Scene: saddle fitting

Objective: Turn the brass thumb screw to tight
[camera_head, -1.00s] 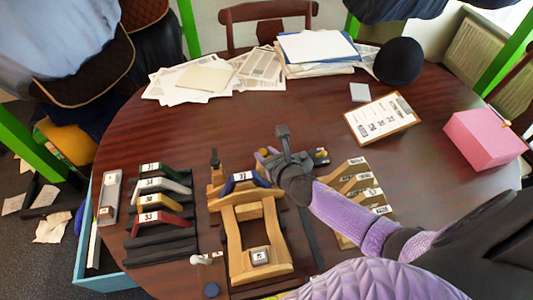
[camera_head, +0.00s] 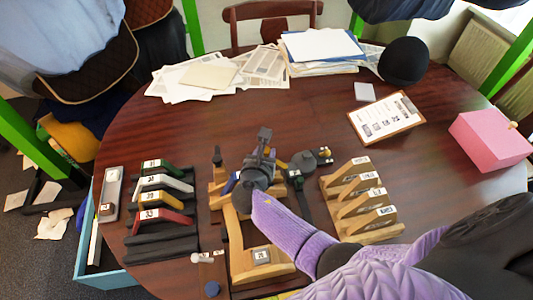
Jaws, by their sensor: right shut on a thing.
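My right gripper (camera_head: 266,140) reaches in from the lower right over the front arch of the wooden saddle tree (camera_head: 236,235). Its jaws are shut at the arch, where the brass thumb screw would be hidden behind them; I cannot make out the screw itself. A blue plate (camera_head: 230,185) sits across the arch, mostly covered by my gripper. My left gripper is not in view.
A rack of coloured plates (camera_head: 163,222) stands left of the tree, and a wooden rack (camera_head: 370,233) stands to its right. A dark tool (camera_head: 303,162) lies close beside my gripper. A clipboard (camera_head: 385,116) and a pink box (camera_head: 490,139) lie farther right.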

